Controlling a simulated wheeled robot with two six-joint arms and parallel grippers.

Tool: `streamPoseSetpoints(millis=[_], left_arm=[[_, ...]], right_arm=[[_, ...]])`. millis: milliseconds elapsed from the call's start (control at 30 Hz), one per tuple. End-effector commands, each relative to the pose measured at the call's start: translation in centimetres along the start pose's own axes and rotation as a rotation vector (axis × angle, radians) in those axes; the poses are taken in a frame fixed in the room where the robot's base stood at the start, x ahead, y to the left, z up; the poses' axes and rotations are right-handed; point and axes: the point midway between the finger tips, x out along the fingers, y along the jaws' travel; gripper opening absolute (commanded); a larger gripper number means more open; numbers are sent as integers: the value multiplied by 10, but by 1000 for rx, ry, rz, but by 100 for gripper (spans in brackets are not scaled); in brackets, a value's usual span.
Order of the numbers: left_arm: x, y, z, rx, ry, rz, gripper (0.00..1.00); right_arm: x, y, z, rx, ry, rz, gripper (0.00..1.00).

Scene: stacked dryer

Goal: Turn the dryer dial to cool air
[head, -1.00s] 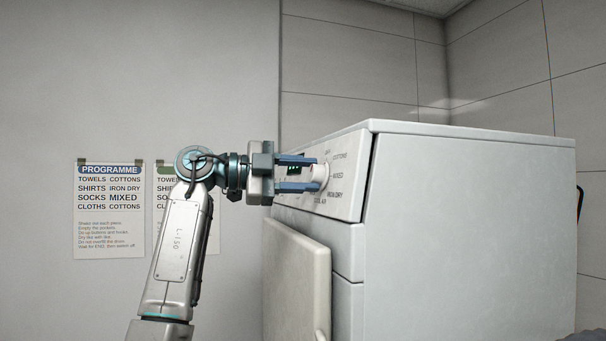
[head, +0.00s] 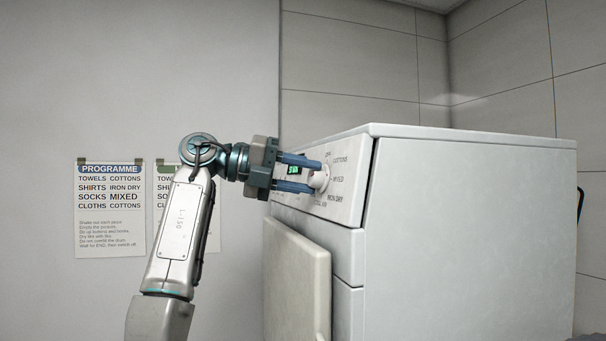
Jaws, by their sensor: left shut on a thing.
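The white dryer (head: 470,230) stands at the right, its control panel (head: 352,190) facing left at a steep angle. The round white dial (head: 320,180) sits on the panel, with labels around it that include COTTONS, MIXED and IRON DRY. My left gripper (head: 312,177) is shut on the dial, with one blue finger above and one below, and is tilted slightly. The dial's pointer mark cannot be made out. My right gripper is not in view.
A small green-lit display (head: 294,170) is on the panel behind the fingers. The pale dryer door (head: 297,285) is below the panel. Two programme posters, one at the left (head: 110,208), hang on the wall. The space left of my arm is clear.

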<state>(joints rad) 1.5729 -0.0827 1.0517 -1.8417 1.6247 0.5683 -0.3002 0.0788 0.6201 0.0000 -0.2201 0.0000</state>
Motion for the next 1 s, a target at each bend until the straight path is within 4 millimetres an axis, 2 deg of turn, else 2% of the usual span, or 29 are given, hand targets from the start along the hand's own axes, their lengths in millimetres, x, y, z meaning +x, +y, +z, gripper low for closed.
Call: streamPoseSetpoints(millis=[500, 1000], left_arm=[[0, -1, 1, 481, 43, 80, 14], [1, -3, 0, 949, 83, 155, 14]], right_arm=[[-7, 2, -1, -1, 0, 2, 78], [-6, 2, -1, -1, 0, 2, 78]])
